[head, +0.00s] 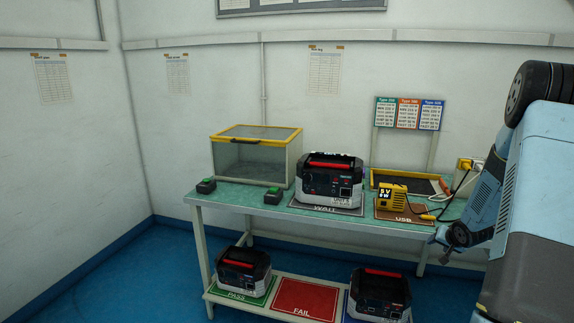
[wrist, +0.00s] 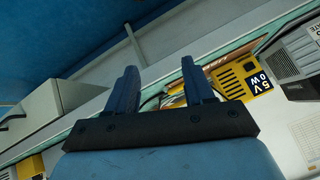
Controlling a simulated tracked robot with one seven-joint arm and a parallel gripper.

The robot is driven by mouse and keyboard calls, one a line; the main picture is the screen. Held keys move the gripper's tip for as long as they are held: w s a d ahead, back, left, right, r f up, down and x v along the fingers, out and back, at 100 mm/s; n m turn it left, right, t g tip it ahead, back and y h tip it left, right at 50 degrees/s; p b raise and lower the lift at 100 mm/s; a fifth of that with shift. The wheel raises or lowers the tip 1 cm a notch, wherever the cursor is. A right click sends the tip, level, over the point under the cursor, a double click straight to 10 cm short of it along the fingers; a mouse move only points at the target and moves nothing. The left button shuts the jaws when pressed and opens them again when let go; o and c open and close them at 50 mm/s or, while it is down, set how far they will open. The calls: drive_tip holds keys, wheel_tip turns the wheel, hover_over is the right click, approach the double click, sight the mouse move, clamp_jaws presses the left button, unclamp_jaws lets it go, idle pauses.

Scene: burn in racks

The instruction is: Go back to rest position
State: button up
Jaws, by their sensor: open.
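My gripper (wrist: 158,64) is open, with its two dark blue fingers apart and nothing between them in the wrist view. My arm (head: 540,165) fills the right side of the head view, beside the right end of the green-topped bench (head: 245,212). The yellow USB load box (head: 392,197) with a "5V 0W" display sits on the bench, and it also shows in the wrist view (wrist: 240,82) to the right of the fingers. A grey and black power unit (head: 330,182) with a red handle stands on the wall mat.
A clear case (head: 250,165) with a yellow rim stands at the bench's back left. Below, power units stand on the PASS (head: 240,297) and right-hand mats; the red FAIL mat (head: 305,300) is empty. Blue floor is clear at left.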

drive_tip(key=s+a+r+n+g+h, duration=0.1)
drive_tip(key=s+a+r, duration=0.35)
drive_tip(key=r, duration=0.45)
drive_tip(key=s+a+r+n+h, duration=0.1)
drive_tip(key=s+a+r, duration=0.4)
drive_tip(key=r, duration=0.4)
drive_tip(key=s+a+r+n+g, duration=0.1)
drive_tip(key=s+a+r, duration=0.2)
drive_tip(key=a+r, duration=0.45)
drive_tip(key=s+a+r+n+y, duration=0.1)
drive_tip(key=s+a, duration=0.3)
drive_tip(key=s, duration=0.4)
drive_tip(key=s+a+r+n+y, duration=0.1)
drive_tip(key=s+a+r, duration=0.3)
drive_tip(key=s, duration=0.4)
drive_tip(key=s+a+r+n+g, duration=0.1)
drive_tip(key=s+a+r, duration=0.2)
drive_tip(key=s+a, duration=0.2)
drive_tip(key=shift+s+a+y, duration=0.15)
drive_tip(key=shift+s+y, duration=0.25)
drive_tip(key=shift+s, duration=1.4)
drive_tip(key=shift+r, duration=0.1)
